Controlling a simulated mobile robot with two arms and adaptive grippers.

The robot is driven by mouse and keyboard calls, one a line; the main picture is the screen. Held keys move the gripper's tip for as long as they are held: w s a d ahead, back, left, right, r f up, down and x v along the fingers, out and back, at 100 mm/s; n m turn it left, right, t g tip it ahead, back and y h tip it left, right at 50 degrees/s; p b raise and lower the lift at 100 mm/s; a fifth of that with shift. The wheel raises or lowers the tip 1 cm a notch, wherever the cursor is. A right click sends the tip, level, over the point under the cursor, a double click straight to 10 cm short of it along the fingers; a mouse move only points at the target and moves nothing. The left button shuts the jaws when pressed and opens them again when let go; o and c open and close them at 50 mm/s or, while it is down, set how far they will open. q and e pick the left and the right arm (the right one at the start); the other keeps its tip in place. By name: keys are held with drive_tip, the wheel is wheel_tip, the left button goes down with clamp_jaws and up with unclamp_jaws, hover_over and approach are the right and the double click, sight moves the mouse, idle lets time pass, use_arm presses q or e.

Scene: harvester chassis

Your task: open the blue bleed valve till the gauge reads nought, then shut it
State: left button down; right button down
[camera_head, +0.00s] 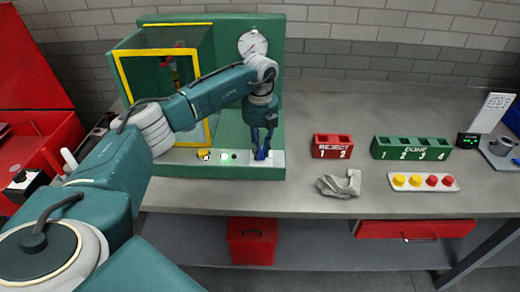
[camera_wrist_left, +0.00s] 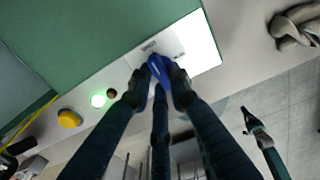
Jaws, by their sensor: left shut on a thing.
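The blue bleed valve (camera_head: 261,154) sits on a white plate at the front of the green machine. My left gripper (camera_head: 263,140) comes down over it from above. In the left wrist view the gripper (camera_wrist_left: 160,75) is shut on the blue valve handle (camera_wrist_left: 157,64), with its fingertips on both sides. The round white gauge (camera_head: 253,44) is on the machine's upper back panel; its needle is too small to read for sure.
A lit green lamp (camera_head: 225,156) and a yellow button (camera_head: 203,155) are left of the valve. A red REJECT block (camera_head: 332,139), a green DONE block (camera_head: 411,142), a grey cloth (camera_head: 339,184) and a tray of caps (camera_head: 423,188) are on the bench to the right.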

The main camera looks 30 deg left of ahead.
use_arm(q)
drive_tip(key=c, duration=1.6)
unclamp_jaws()
drive_tip(key=shift+w+r, duration=0.1)
drive_tip(key=shift+r, duration=0.1)
drive_tip(key=shift+f, duration=0.1)
wheel_tip(320, 180, up, 12)
drive_tip(key=shift+r, duration=0.1)
